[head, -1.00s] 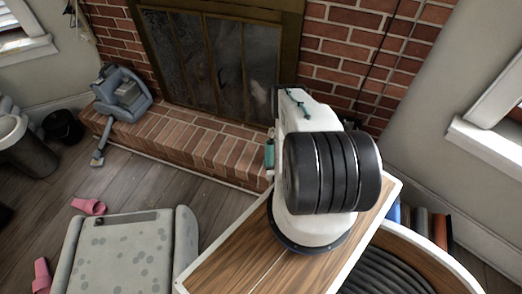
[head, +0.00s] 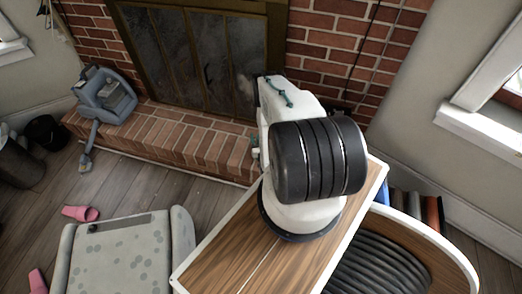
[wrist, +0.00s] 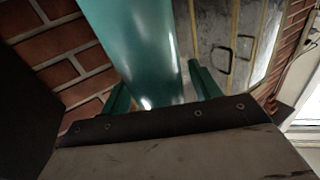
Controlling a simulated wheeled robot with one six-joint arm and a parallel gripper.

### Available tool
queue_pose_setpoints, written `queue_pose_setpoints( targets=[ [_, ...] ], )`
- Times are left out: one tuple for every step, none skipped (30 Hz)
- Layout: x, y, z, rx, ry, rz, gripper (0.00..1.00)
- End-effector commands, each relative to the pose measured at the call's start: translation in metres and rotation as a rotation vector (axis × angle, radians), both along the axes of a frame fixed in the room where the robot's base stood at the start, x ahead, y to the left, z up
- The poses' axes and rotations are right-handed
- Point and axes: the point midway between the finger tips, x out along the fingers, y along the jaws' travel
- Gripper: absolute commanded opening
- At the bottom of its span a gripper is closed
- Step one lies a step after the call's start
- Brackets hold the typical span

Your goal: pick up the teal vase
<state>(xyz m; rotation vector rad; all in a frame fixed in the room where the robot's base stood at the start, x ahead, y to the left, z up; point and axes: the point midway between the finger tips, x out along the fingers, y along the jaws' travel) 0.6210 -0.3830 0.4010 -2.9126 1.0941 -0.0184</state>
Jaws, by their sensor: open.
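The teal vase (wrist: 135,45) is large and glossy in the wrist view, running from the top edge down towards my gripper. My gripper (wrist: 160,80) is open, with one green finger on each side of the vase's lower visible part. I cannot tell whether either finger touches it. The vase's ends are out of view or hidden. In the head view my arm hides the gripper, and only a small teal bit shows at the arm's left edge; I cannot tell whether it is vase or finger.
A brick fireplace with a raised hearth (head: 185,135) stands ahead. A blue-grey vacuum-like machine (head: 105,95) sits on the hearth's left end. A pale spotted seat (head: 115,265) is at front left. Pink slippers (head: 80,213) lie on the floor. A window sill (head: 480,130) is at right.

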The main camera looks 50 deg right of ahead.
Motion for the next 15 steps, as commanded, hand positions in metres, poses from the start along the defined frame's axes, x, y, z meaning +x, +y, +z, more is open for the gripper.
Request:
queue_pose_setpoints(
  targets=[
    [-0.0001,0.0001,-0.0001,0.0,0.0,0.0,0.62],
    [-0.0001,0.0001,-0.0001,0.0,0.0,0.0,0.57],
    [-0.0003,0.0001,-0.0001,0.0,0.0,0.0,0.46],
    [-0.0003,0.0001,-0.0001,0.0,0.0,0.0,0.37],
    [-0.0003,0.0001,-0.0001,0.0,0.0,0.0,0.29],
    [-0.0004,0.0002,-0.0001,0.0,0.0,0.0,0.18],
    [-0.0004,0.0002,-0.0001,0.0,0.0,0.0,0.09],
    [-0.0004,0.0002,-0.0002,0.001,0.001,0.0,0.01],
    [-0.0003,0.0,0.0001,0.0,0.0,0.0,0.0],
    [-0.0004,0.0,0.0,0.0,0.0,0.0,0.0],
    [-0.0004,0.0,0.0,0.0,0.0,0.0,0.0],
    [-0.0004,0.0,0.0,0.0,0.0,0.0,0.0],
    [-0.0004,0.0001,0.0,0.0,0.0,0.0,0.0],
    [-0.0004,0.0001,0.0,0.0,0.0,0.0,0.0],
    [-0.0004,0.0,0.0003,0.0,0.0,0.0,0.0]
  ],
)
